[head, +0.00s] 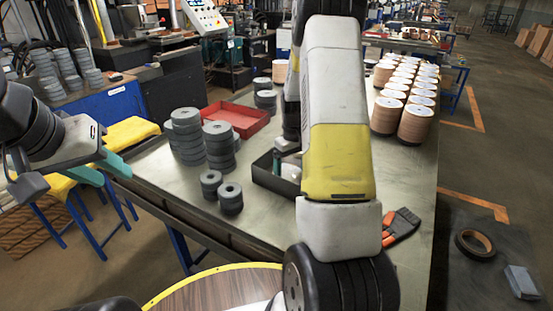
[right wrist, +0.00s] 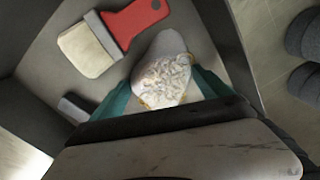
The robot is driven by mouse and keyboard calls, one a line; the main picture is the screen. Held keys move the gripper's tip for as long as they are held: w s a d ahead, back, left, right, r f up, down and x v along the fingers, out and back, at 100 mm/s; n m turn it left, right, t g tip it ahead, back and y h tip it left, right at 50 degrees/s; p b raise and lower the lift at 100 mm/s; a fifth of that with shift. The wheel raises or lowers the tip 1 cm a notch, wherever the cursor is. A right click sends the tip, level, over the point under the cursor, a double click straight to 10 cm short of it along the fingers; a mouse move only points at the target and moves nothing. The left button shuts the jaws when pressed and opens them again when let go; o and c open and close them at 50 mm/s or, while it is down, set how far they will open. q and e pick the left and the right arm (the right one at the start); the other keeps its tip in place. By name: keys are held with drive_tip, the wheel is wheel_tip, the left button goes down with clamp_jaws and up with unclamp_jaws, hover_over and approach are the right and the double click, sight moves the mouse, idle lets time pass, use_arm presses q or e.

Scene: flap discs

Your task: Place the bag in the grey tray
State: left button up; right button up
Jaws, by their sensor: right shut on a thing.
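The bag (right wrist: 163,82), pale and crinkled with light contents, shows in the right wrist view between the teal fingers of my right gripper (right wrist: 163,88), which is shut on it. The bag is over the inside of the dark grey tray (right wrist: 238,50); whether it touches the floor I cannot tell. My left gripper (head: 100,170) is open and empty, left of the table edge.
A brush with a red handle (right wrist: 135,20) lies in the tray. A red tray (head: 234,120) and stacks of grey discs (head: 187,138) stand close by. Several tan disc stacks (head: 415,125) are at the right, and an orange-handled tool (head: 401,226) lies near the table's right edge.

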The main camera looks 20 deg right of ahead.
sight(291, 169)
drive_tip(key=o, duration=1.4)
wheel_tip(291, 169, up, 12)
drive_tip(key=s+a+r+m+t+y, duration=0.1)
drive_tip(key=s+a+r+t, duration=0.2)
drive_tip(key=s+a+r, duration=0.65)
drive_tip(key=s+a+r+t, duration=0.1)
drive_tip(key=s+a+r, duration=0.1)
drive_tip(key=s, duration=0.5)
drive_tip(key=s+a+r+m+t+y, duration=0.1)
drive_tip(key=s+a+r+t, duration=0.1)
drive_tip(key=s, duration=0.6)
drive_tip(key=shift+a+r, duration=0.6)
drive_tip(key=shift+r, duration=0.35)
